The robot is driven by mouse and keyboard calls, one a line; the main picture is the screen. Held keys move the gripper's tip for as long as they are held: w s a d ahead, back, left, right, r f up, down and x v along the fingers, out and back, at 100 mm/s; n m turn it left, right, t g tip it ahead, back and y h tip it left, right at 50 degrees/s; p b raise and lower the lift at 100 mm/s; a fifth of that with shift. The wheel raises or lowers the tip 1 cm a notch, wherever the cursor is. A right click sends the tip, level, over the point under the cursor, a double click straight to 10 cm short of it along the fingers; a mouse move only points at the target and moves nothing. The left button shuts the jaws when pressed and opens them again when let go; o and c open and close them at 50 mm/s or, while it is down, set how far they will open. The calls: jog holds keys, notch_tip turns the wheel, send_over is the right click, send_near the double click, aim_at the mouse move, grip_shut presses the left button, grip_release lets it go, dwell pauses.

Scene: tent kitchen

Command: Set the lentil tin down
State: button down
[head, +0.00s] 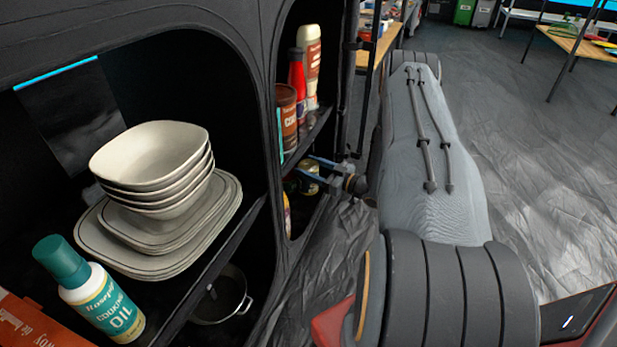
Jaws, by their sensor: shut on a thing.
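My gripper (318,174) is at the right-hand opening of the black fabric cabinet, at the level of the lower compartment. Its two blue-grey fingers point left, into the opening. They are shut on a small dark tin with a pale yellowish label, which I take as the lentil tin (309,181). The label is too small to read, and the fingers hide part of the tin. I cannot tell whether its base touches a surface. My grey arm stretches away from the camera toward the cabinet.
Above the gripper, a shelf holds a brown tin (286,118), a red bottle (297,84) and a cream bottle (310,60). The left compartment holds stacked bowls (152,160), plates (215,222) and an oil bottle (95,292). A pot (222,300) is below. Open floor lies right.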

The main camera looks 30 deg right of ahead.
jog(key=shift+f+b, duration=0.65)
jog(key=shift+f, duration=0.95)
jog(key=shift+f, duration=0.2)
jog(key=c, duration=0.6)
grip_release()
jog(key=shift+r, duration=0.2)
jog(key=p+v, duration=0.5)
jog(key=v, duration=0.7)
